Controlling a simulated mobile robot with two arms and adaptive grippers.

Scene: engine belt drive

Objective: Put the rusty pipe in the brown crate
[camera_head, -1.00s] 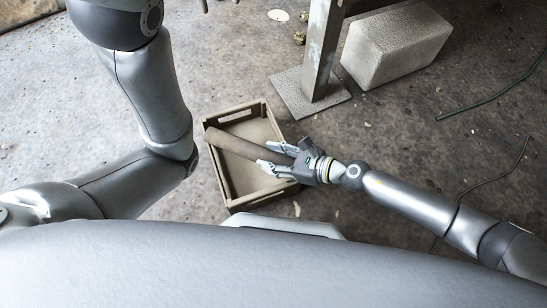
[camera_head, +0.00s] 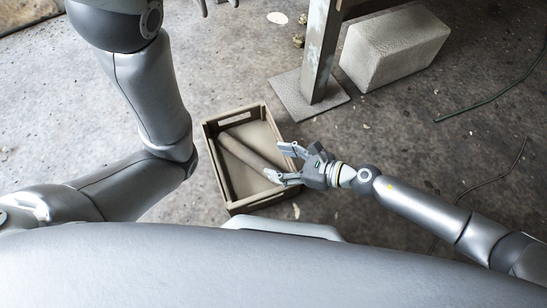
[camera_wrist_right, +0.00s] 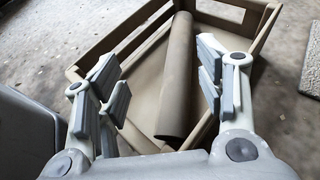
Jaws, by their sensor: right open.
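The rusty pipe (camera_head: 245,153) lies inside the brown crate (camera_head: 238,206), slanting from the crate's upper left toward its right side. In the right wrist view the pipe (camera_wrist_right: 178,85) rests in the crate (camera_wrist_right: 118,43) with its near end between my spread fingers, apart from them. My right gripper (camera_head: 279,164) is open at the crate's right side, its fingertips over the crate. It also shows open and empty in the right wrist view (camera_wrist_right: 160,85). Of my left gripper, only what look like fingertips (camera_head: 219,3) show at the top edge of the head view.
A metal post (camera_head: 319,55) on a square base plate (camera_head: 306,93) stands behind the crate. A pale concrete block (camera_head: 395,45) lies beside it. A thin dark cable (camera_head: 490,98) runs over the floor at the right. The floor left of the crate is clear.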

